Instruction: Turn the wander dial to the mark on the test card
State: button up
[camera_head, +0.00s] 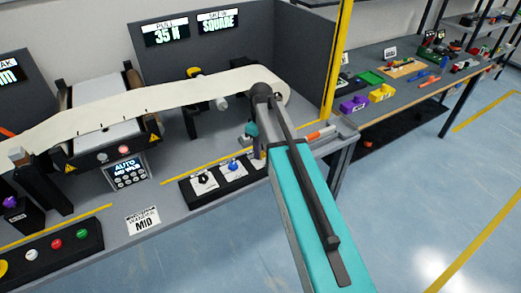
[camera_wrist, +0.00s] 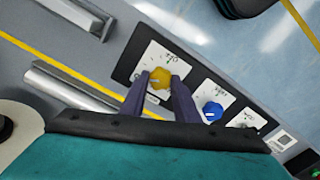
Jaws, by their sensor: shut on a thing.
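A black dial panel (camera_head: 222,187) lies on the bench with white plates, each carrying a dial. A black dial (camera_head: 203,179) is at its left and a blue dial (camera_head: 233,165) in the middle. A yellow dial (camera_wrist: 160,76) shows in the wrist view beside the blue one. My gripper (camera_wrist: 159,84) is shut on the yellow dial, one dark finger on each side. In the head view my gripper (camera_head: 257,146) hides that dial. The dial labels are too small to read, so the pointer's mark is unclear. The test card (camera_head: 142,220) stands at the bench front and reads "MID".
A pale web (camera_head: 140,98) runs over rollers behind the panel. A control box (camera_head: 127,174) reads "AUTO". A button box (camera_head: 55,250) sits front left. Grey partitions (camera_head: 300,60) stand behind. A second bench (camera_head: 400,100) with coloured parts is at the right, with open floor in front.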

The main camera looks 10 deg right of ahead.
jog(key=shift+n, duration=1.9)
jog(key=o, duration=1)
jog(key=shift+o, duration=0.2)
jog(key=shift+r, duration=0.1)
notch_tip(320, 180, up, 14)
jog(key=b, duration=0.3)
jog(key=shift+f, duration=0.2)
